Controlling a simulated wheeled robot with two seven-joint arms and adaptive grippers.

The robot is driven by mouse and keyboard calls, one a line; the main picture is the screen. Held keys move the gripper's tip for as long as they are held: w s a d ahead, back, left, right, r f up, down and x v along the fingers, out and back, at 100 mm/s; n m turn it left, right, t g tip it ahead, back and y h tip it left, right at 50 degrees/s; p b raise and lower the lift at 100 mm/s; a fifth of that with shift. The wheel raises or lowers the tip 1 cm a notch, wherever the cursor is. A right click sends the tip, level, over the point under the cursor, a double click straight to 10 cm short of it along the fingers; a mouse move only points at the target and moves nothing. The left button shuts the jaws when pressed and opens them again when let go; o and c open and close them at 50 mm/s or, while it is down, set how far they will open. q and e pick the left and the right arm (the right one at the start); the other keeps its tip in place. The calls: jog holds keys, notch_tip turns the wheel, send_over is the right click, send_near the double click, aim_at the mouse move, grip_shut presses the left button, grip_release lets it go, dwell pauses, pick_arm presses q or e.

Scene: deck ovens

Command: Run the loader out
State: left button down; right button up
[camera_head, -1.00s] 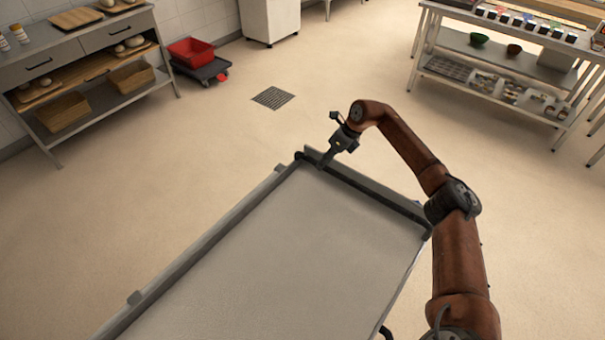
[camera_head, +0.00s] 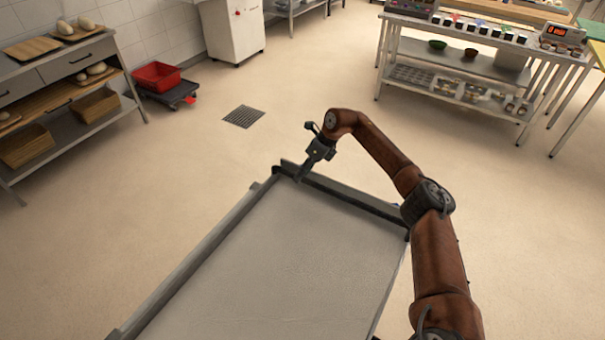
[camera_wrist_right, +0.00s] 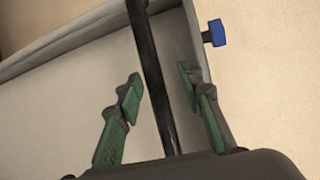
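The loader (camera_head: 270,270) is a long pale flat bed with grey side rails, reaching away from me across the floor. A dark bar (camera_head: 350,203) crosses its far end, in front of a grey end plate; the bar also shows in the right wrist view (camera_wrist_right: 152,85). My right gripper (camera_head: 300,178) points down at the bar's left part. In the wrist view its green-padded fingers (camera_wrist_right: 158,75) stand apart, one on each side of the bar, with visible gaps. My left gripper is in neither view.
A blue knob (camera_wrist_right: 215,33) sticks out beyond the end plate. Open floor with a drain grate (camera_head: 243,116) lies past the loader. A shelf unit (camera_head: 60,75) and red crate (camera_head: 157,76) stand at left, a steel table (camera_head: 470,65) at back right.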

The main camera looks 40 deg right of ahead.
jog(key=shift+a, duration=0.1)
jog(key=v, duration=1.2)
jog(key=shift+w, duration=0.1)
